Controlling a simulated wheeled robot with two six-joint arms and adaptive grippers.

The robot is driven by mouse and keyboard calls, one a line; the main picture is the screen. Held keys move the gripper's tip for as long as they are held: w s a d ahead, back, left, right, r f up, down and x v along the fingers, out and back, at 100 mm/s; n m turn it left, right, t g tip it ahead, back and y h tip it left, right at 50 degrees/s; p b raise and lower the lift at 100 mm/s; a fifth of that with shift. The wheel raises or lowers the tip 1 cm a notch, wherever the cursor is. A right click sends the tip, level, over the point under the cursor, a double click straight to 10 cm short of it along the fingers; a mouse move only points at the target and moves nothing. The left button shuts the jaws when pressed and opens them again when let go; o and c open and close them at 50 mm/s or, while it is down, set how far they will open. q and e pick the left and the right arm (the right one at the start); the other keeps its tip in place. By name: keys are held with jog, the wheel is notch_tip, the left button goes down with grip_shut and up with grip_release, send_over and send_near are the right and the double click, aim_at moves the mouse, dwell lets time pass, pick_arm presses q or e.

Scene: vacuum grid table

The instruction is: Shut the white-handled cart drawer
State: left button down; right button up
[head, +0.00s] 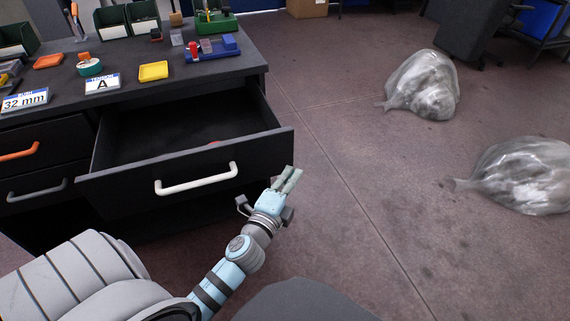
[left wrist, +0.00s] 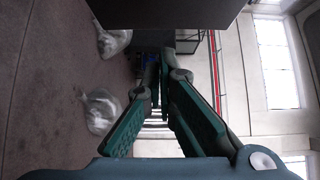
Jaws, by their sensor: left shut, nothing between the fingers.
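The white-handled drawer (head: 260,159) of the dark cart (head: 258,62) stands pulled well out in the head view. Its white handle (head: 197,180) runs across the middle of its front, and a small red thing (head: 214,143) shows inside. My left gripper (head: 291,173) is shut and empty, close to the right end of the drawer front in the picture, apart from the handle. I cannot tell whether it touches the front. In the left wrist view my left gripper's fingers (left wrist: 160,75) point ahead, with a dark surface at the top. My right gripper is not in view.
An orange-handled drawer (head: 20,152) and a grey-handled drawer (head: 37,191) are shut at the left. The cart top holds bins, a yellow tray (head: 153,71) and labels. Two clear plastic bags (head: 424,84) and (head: 520,175) lie on the floor at right. Floor between is clear.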

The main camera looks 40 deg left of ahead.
pick_arm(q)
jog(key=w+a, duration=0.2)
jog(key=a, duration=0.1)
jog(key=shift+a, duration=0.1)
